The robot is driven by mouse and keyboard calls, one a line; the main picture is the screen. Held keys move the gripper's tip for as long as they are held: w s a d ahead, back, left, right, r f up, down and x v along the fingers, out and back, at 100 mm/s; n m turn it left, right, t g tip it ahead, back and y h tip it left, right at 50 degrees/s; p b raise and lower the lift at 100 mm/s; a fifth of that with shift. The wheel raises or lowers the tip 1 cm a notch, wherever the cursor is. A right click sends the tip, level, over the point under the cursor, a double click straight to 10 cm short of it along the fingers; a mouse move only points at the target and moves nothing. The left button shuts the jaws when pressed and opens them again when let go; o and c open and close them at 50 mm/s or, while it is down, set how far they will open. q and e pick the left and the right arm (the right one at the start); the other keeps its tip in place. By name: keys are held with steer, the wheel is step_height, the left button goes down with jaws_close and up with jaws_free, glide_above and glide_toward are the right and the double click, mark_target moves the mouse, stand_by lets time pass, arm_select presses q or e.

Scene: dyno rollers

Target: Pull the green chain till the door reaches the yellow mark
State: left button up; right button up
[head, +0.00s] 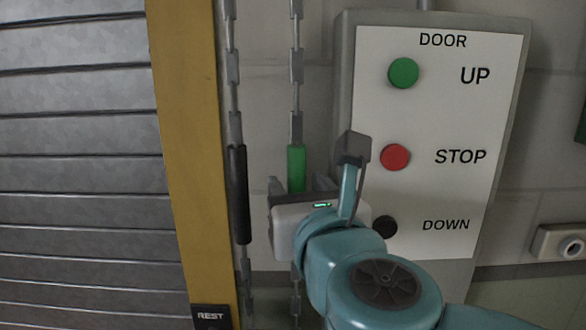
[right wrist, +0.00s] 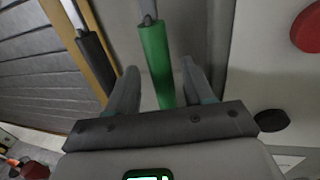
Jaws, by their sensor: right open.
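The green chain grip (head: 297,168) is a sleeve on the right-hand of two hanging grey chains. My right gripper (head: 312,168) is open at the sleeve. In the right wrist view the green sleeve (right wrist: 155,60) lies between the two spread fingers of the right gripper (right wrist: 158,72), with gaps on both sides. The sleeve's lower part is hidden behind the gripper in the head view. The grey slatted door (head: 80,155) fills the left side; its bottom edge is out of view. No separate yellow mark can be made out. My left gripper is not in view.
A black sleeve (head: 239,195) hangs on the other chain, just left. A yellow post (head: 190,160) borders the door, with a REST label (head: 210,316) near its foot. A control panel (head: 440,120) with green, red and black buttons stands close right of my gripper.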

mark_target(297, 269)
steer(key=x, duration=0.4)
steer(key=shift+d+f, duration=0.1)
steer(key=shift+d, duration=0.05)
steer(key=shift+s, duration=0.25)
steer(key=shift+c, duration=0.6)
steer(key=shift+w, duration=0.1)
jaws_close()
step_height(297, 269, down, 13)
steer(key=b, duration=1.3)
steer(key=shift+f, duration=0.15)
